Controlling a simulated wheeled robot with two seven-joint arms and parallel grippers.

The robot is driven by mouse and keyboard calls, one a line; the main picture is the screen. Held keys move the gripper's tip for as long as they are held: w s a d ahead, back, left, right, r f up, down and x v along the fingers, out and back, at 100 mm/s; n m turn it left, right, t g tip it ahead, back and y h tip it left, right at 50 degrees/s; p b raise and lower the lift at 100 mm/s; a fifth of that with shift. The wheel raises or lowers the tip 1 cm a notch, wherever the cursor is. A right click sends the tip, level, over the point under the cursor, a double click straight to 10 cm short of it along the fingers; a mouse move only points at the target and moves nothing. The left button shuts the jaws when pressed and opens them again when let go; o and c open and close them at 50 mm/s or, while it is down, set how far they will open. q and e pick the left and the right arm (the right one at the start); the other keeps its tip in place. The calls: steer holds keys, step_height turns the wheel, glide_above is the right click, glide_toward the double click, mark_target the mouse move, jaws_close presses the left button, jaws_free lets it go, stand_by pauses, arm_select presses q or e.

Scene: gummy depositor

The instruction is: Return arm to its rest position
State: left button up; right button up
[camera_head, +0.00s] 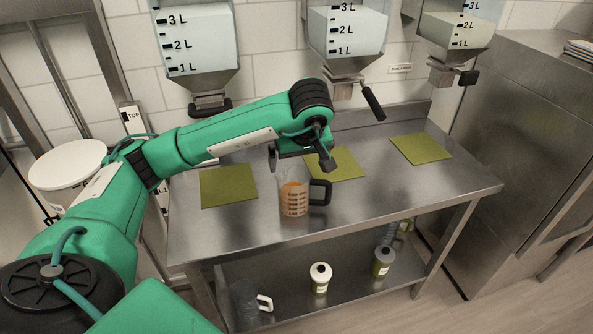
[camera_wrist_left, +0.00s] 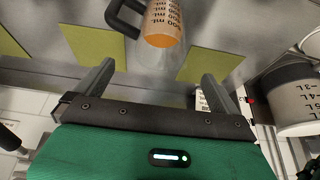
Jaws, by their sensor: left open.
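A clear measuring jug (camera_head: 293,200) with orange contents and a black handle stands upright on the steel table (camera_head: 350,213), between the left and middle green mats. It also shows at the top of the left wrist view (camera_wrist_left: 163,28). My left gripper (camera_head: 300,160) is open and empty, behind and above the jug, apart from it. In the left wrist view its two fingers (camera_wrist_left: 155,82) are spread wide with nothing between them. My right gripper is in neither view.
Green mats lie at left (camera_head: 228,186), middle (camera_head: 345,165) and right (camera_head: 420,149). Hoppers marked in litres hang at left (camera_head: 195,45), middle (camera_head: 345,32) and right (camera_head: 458,28); the middle one has a black lever (camera_head: 373,103). Bottles (camera_head: 320,277) and another jug (camera_head: 247,303) sit below.

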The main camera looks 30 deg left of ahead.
arm_select(q)
steer(key=shift+s+d+r, duration=0.15)
steer(key=shift+r, duration=0.4)
